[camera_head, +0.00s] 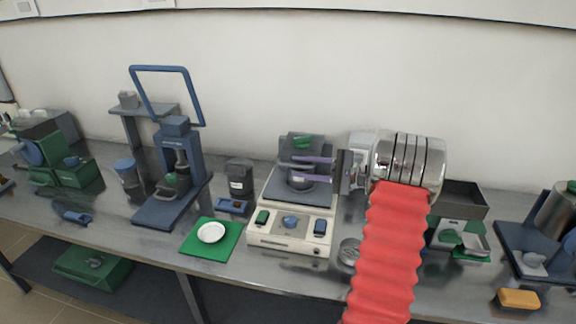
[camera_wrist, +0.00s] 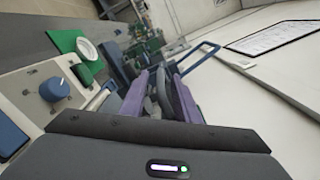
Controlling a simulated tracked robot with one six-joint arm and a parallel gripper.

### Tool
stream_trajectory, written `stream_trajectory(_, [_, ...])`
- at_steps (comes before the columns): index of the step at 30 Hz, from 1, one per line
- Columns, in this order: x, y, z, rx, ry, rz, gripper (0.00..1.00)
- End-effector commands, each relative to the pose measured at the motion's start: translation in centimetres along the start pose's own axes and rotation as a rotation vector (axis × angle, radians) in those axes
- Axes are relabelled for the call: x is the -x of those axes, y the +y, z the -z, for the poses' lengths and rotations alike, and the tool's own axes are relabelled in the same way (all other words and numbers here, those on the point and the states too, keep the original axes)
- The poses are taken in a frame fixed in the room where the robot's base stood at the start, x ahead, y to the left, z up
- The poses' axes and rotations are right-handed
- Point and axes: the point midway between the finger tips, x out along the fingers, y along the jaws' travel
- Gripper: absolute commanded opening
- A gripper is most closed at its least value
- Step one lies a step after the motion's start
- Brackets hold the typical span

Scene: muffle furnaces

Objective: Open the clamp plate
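The beige bench device (camera_head: 290,230) has a blue knob and a dark bed. Above its back part, a dark plate with a green knob, which looks like the clamp plate (camera_head: 300,152), stands raised over a small round dark part (camera_head: 300,181). My gripper (camera_head: 294,168) reaches in from the right, its two purple fingers apart, one above the other, in front of the plate. In the wrist view, my gripper (camera_wrist: 158,80) shows a gap between the fingers, with dark grey curved parts in or behind it. I cannot tell whether they touch. The gripper body hides much of the device there.
A white dish on a green mat (camera_head: 232,247) lies left of the device. A blue press with a tall loop handle (camera_head: 168,70) stands farther left. A round metal dish (camera_head: 349,252) and a dark tray (camera_head: 460,200) are near my arm. An orange block (camera_head: 518,298) lies front right.

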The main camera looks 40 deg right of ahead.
Motion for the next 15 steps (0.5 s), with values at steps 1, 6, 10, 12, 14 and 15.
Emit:
stream_trajectory(1, [-0.9,0.0,0.0,0.0,-0.002,-0.001,0.29])
stream_trajectory(6, [-3.2,0.0,0.0,0.0,-0.001,-0.001,0.29])
stream_trajectory(10, [-4.4,0.0,0.0,0.001,0.0,0.0,0.29])
stream_trajectory(12, [-4.7,0.0,0.0,0.001,0.0,0.001,0.29])
stream_trajectory(14, [-4.8,0.0,0.0,0.001,0.001,0.001,0.29])
stream_trajectory(15, [-4.8,0.0,0.0,0.001,0.001,0.001,0.29])
